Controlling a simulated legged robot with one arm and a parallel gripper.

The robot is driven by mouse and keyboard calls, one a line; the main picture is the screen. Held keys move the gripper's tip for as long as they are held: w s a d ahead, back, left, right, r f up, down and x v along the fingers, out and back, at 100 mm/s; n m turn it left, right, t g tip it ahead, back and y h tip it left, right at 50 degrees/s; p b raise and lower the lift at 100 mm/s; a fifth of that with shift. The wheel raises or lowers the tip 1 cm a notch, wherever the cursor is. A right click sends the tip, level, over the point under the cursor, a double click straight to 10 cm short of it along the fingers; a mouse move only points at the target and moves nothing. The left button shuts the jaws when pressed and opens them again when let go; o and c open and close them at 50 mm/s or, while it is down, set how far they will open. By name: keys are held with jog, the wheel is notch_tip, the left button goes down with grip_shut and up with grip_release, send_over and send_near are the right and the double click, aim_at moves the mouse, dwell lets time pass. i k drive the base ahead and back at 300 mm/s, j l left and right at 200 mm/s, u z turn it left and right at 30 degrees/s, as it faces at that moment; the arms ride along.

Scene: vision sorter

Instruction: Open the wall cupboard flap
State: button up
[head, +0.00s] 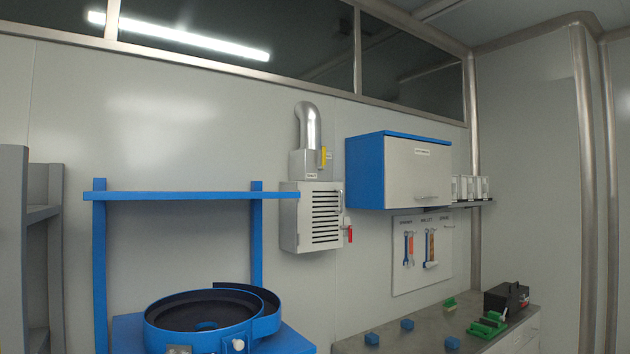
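The wall cupboard (365,172) hangs on the wall right of centre in the head view. It has a blue body and a light grey front flap (417,170). The flap looks shut, flush with the body. A small handle (426,198) sits near the flap's lower edge, and a small label shows near its top. My gripper is not in the view, so its state does not show.
A grey vent box (318,217) with a pipe is left of the cupboard. A tool board (422,250) hangs below it. A bench (410,338) holds blue blocks, green parts and a black box. A blue bowl feeder (200,322) stands at the front left.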

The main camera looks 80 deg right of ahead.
aim_at(417, 175)
jog(key=z, duration=3.25)
jog(key=i+z, duration=0.2)
jog(key=i, duration=0.9)
jog(key=i+u, duration=0.1)
jog(key=i, duration=0.85)
